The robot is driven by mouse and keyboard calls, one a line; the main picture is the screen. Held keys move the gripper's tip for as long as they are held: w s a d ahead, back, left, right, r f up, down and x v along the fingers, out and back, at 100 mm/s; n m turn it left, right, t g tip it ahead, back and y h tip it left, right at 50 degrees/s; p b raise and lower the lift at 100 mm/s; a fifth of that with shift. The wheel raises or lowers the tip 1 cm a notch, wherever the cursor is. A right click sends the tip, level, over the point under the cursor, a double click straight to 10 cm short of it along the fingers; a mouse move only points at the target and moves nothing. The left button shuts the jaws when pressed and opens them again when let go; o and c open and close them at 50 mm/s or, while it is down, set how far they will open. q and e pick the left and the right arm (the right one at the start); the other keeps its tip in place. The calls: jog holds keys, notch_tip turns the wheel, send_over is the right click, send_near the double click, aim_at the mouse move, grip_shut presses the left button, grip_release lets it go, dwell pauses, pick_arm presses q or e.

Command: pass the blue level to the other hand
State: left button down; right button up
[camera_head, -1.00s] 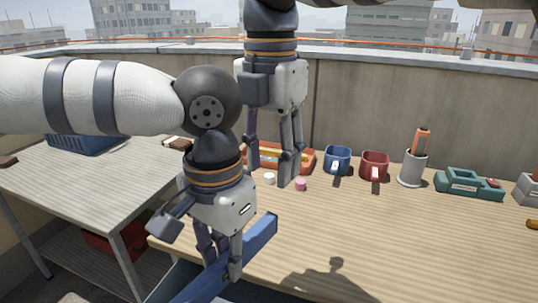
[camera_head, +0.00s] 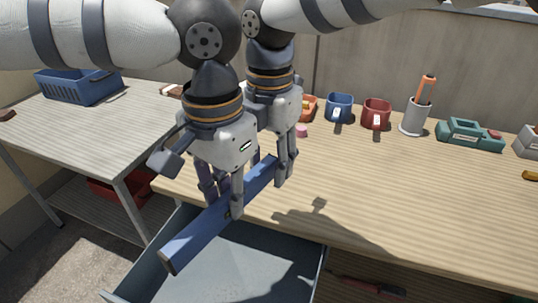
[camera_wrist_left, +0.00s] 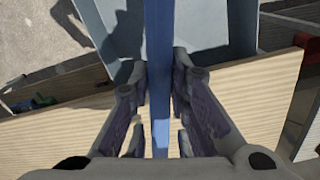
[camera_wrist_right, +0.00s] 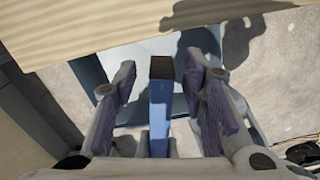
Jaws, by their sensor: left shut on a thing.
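The blue level (camera_head: 190,238) is a long blue bar held tilted above an open drawer, its near end at the lower left. My left gripper (camera_head: 220,203) is shut on its middle part. In the left wrist view the level (camera_wrist_left: 157,40) runs between the left fingers (camera_wrist_left: 161,85). My right gripper (camera_head: 279,172) is at the level's far end. In the right wrist view the level's dark end cap and blue body (camera_wrist_right: 160,105) lie between the right fingers (camera_wrist_right: 161,78), which are open with a gap on each side.
The grey-blue drawer (camera_head: 262,262) is pulled out below. On the workbench (camera_head: 420,200) stand a blue mug (camera_head: 339,107), a red mug (camera_head: 376,113), a grey cup (camera_head: 412,118) with an orange-handled tool, and a green case (camera_head: 470,135). A blue basket (camera_head: 80,88) is on the left table.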

grip_shut()
pick_arm(q)
jog(key=c, duration=1.4)
grip_release()
jog(key=shift+r, duration=0.1)
